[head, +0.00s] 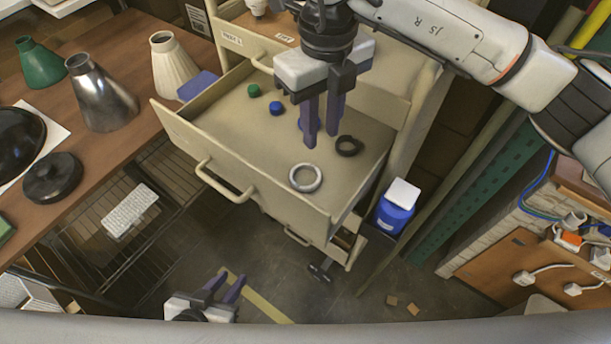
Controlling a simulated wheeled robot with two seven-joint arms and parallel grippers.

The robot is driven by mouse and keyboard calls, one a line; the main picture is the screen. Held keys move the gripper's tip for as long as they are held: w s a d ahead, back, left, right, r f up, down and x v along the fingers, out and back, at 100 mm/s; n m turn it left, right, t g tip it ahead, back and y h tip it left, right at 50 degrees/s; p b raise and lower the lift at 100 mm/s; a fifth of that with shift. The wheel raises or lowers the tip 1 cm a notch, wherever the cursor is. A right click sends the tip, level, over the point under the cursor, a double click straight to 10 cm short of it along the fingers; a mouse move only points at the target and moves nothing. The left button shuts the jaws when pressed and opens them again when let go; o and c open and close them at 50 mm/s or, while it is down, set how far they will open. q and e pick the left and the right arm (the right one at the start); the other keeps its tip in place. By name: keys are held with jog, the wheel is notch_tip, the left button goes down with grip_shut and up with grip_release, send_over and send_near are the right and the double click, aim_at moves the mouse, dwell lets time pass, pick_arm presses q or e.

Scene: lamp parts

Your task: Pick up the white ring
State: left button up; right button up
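The white ring (305,190) lies flat on the floor of the open drawer, near its front right corner. My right gripper (322,138) points down into the drawer, behind the white ring in the picture and apart from it. Its two purple-grey fingers have a gap between them and hold nothing that I can see. My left gripper (223,290) is low at the bottom of the picture, outside the drawer, with its fingers apart and empty.
A black ring (349,146), a green cap (254,90) and a blue cap (277,108) lie in the drawer (240,179). Its raised walls surround them. A wooden table with lamp shades (102,95) stands left. A blue container (393,216) is right of the drawer.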

send_over(316, 168)
jog(key=f, duration=0.4)
jog(key=shift+d+f, duration=0.2)
jog(key=shift+d, duration=0.05)
jog(key=shift+s+a+f+p, duration=0.1)
jog(key=shift+f+p, duration=0.3)
jog(key=shift+f, duration=1)
jog(key=shift+a+f+p, duration=0.1)
jog(key=shift+f+p, duration=0.3)
jog(key=shift+f, duration=0.95)
grip_shut()
